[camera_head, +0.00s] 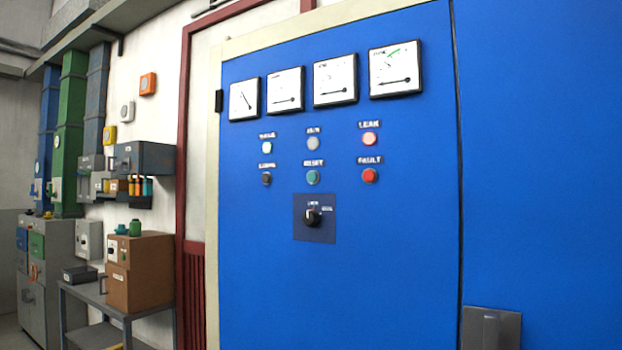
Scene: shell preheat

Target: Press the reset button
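The reset button (313,178) is a round teal-green button on the blue cabinet door (390,260). A small label reading RESET sits just above it. It is in the middle of the lower row, between a dark button (266,179) on the left and a red one labelled FAULT (370,175) on the right. Above it are a white-green lamp (267,147), a grey one (313,143) and a pale red one labelled LEAK (370,139). A black rotary switch (313,217) sits below it. Neither of my grippers shows in the head view.
Several white dial gauges (335,80) run along the cabinet's top. A grey handle (490,328) is at the lower right. On the left, a grey table (85,292) carries a brown box (140,272). The space before the buttons looks clear.

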